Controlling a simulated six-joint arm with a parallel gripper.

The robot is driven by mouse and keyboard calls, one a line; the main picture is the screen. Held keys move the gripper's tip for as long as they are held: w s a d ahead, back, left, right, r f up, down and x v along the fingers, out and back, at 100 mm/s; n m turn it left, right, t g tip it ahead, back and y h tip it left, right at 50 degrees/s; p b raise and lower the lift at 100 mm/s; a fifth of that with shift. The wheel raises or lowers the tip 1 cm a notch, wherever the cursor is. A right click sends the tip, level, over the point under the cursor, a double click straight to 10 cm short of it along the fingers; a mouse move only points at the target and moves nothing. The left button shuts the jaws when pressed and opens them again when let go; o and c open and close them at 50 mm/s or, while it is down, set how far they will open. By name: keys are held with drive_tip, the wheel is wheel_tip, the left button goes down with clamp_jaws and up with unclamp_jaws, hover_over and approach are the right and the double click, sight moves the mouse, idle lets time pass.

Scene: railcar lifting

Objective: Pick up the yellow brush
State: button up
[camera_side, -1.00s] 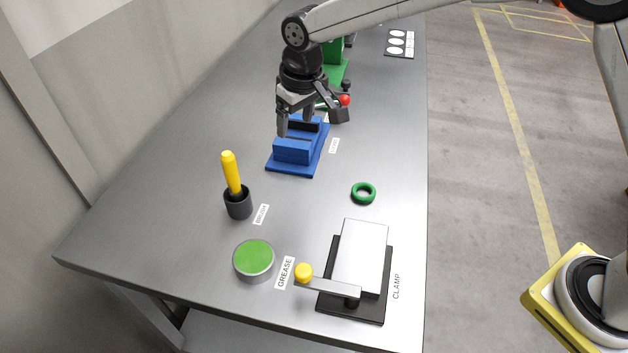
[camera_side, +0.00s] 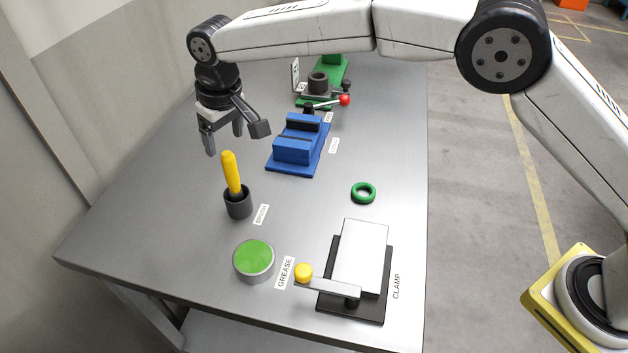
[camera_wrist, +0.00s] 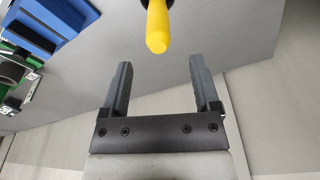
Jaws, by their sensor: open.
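The yellow brush (camera_side: 230,172) stands handle up, slightly tilted, in a dark round cup (camera_side: 238,204) on the table's left side. In the wrist view the brush handle (camera_wrist: 157,28) points toward me, ahead of the fingertips and roughly midway between them. My gripper (camera_side: 224,143) is open and empty, above and a little behind the brush in the side view. It also shows in the wrist view (camera_wrist: 157,65) with its fingers wide apart. The brush's lower end is hidden in the cup.
A blue block fixture (camera_side: 293,150) stands right of the brush. A green-topped grease tin (camera_side: 253,260) and a clamp with a yellow knob (camera_side: 363,255) are in front. A green ring (camera_side: 363,193) lies right. A red-knobbed fixture (camera_side: 322,100) stands behind. The wall is at left.

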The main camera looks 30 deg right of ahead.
sight(227, 154)
drive_tip(key=shift+w+a+f, duration=0.1)
drive_tip(key=shift+w+f, duration=0.05)
drive_tip(key=shift+f, duration=1.05)
drive_tip(key=shift+w+d+f, duration=0.1)
drive_tip(key=shift+w+f, duration=0.1)
drive_tip(key=shift+f, duration=0.95)
drive_tip(key=shift+w+a+f, duration=0.1)
drive_tip(key=shift+w+f, duration=0.05)
drive_tip(key=shift+f, duration=1.05)
clamp_jaws()
